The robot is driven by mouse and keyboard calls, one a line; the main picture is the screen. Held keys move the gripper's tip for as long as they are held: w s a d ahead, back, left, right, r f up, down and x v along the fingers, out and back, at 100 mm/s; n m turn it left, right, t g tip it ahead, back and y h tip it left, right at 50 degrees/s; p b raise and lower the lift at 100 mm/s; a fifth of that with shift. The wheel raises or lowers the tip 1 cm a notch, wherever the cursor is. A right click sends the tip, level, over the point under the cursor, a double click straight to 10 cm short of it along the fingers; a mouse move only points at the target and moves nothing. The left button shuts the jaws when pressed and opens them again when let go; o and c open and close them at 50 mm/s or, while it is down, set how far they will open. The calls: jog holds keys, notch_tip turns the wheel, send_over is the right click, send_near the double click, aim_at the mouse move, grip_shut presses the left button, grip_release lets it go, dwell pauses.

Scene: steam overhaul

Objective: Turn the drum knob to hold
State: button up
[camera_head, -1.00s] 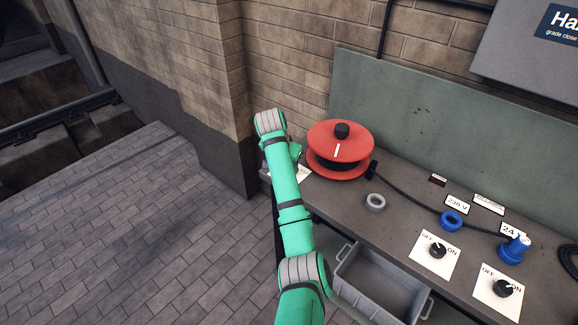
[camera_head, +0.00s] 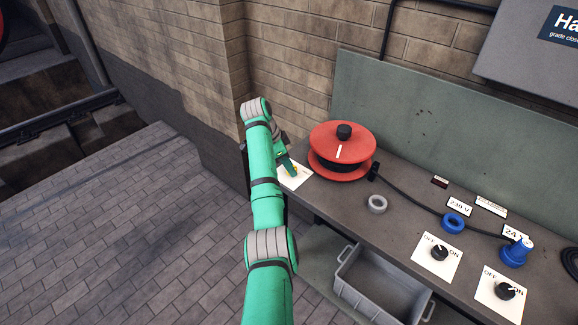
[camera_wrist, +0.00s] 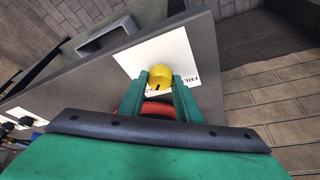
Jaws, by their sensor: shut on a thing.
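The yellow drum knob (camera_wrist: 161,76) stands on a white label plate (camera_wrist: 178,50) in the wrist view. Lettering that looks like FREE runs along the plate's right edge; other lettering is hidden by my fingers. A dark mark shows on the knob's near side. My gripper (camera_wrist: 160,88) has its green fingers on either side of the knob, shut on it. In the head view the plate (camera_head: 301,179) lies at the bench's left end, left of the red cable drum (camera_head: 341,152), with my gripper (camera_head: 292,173) over it. The hold mark cannot be made out.
The bench (camera_head: 330,197) also carries a grey ring (camera_head: 377,204), a blue ring (camera_head: 453,223), a blue plug (camera_head: 515,252) and two black OFF/ON knobs. A grey crate (camera_head: 385,285) sits below the front edge. A brick wall stands behind my arm.

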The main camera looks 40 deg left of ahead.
jog(key=shift+w+r, duration=0.1)
jog(key=shift+r, duration=0.05)
dwell(0.3)
jog(key=o, duration=1.1)
jog(key=shift+c, duration=0.2)
jog(key=v, duration=1)
jog(key=shift+a+r, duration=0.25)
jog(key=shift+r, duration=0.05)
jog(key=shift+f, duration=0.1)
